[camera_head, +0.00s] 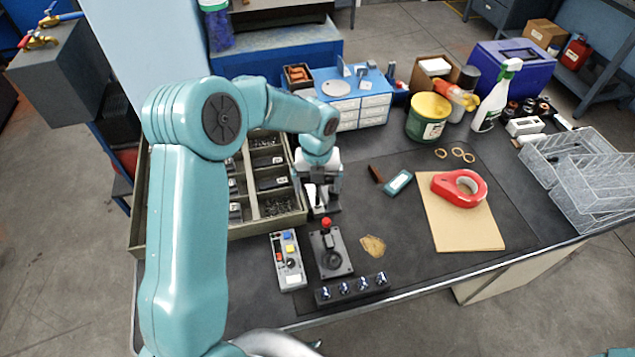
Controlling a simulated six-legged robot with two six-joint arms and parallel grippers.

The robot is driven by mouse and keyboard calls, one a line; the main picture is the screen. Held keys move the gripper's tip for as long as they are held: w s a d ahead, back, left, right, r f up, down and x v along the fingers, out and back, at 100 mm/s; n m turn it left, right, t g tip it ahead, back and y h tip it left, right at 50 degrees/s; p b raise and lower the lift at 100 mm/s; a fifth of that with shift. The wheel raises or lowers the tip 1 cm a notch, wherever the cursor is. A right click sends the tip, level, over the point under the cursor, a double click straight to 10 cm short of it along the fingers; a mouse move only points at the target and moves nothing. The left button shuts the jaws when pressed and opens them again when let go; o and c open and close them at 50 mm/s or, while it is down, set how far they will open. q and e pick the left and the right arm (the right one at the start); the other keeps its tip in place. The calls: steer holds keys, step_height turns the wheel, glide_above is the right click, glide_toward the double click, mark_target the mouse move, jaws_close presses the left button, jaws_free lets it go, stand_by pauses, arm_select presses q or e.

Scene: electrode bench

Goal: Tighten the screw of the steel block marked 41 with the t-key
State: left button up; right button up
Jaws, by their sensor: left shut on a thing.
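My left gripper (319,203) points down just beyond the right edge of the grey-green compartment tray (245,229). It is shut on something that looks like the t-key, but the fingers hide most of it. The tray's compartments hold dark blocks with small white labels and loose small metal parts. The labels are too small to read, so I cannot tell which block is marked 41. My left arm hides the tray's left part. My right gripper is not in view.
A red-topped joystick box (331,254), a button box (287,262) and a dark strip with several knobs (352,289) stand in front. A red tape roll (459,188) lies on brown card (460,229) at right. Wire baskets (585,165) stand at the right edge.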

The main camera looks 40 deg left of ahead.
arm_select(q)
steer(key=shift+o, duration=1.2)
steer(key=shift+c, duration=1.1)
steer(key=shift+r+p, duration=1.35)
steer(key=shift+r, duration=0.2)
